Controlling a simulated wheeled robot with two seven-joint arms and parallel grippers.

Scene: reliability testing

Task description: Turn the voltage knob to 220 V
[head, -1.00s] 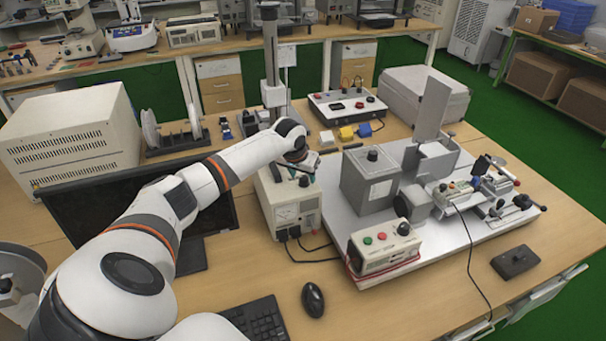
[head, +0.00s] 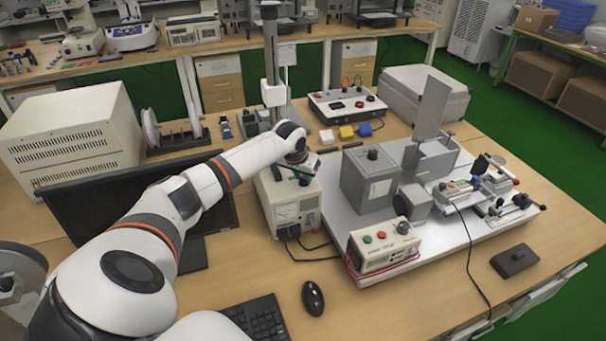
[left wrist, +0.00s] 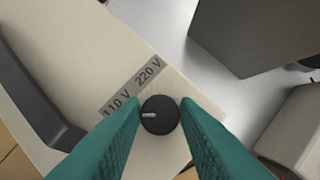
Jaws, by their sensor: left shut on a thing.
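The voltage knob (left wrist: 160,115) is round and black with a white pointer line, on the top of a cream power unit (head: 285,205). In the left wrist view the pointer points left, toward the 110 V side. The label "110 V" (left wrist: 117,104) is left of the knob and "220 V" (left wrist: 148,74) is above it. My left gripper (left wrist: 160,102) has teal fingers, one on each side of the knob, and is shut on it. In the head view my left gripper (head: 302,172) is over the unit's top, and the knob is hidden. My right gripper is not in view.
A grey box (head: 368,185) and a test machine stand on a white plate right of the unit. A control box (head: 383,245) with buttons is in front. A monitor (head: 80,205) stands behind my left arm. A mouse (head: 313,298) and keyboard (head: 255,318) lie nearer.

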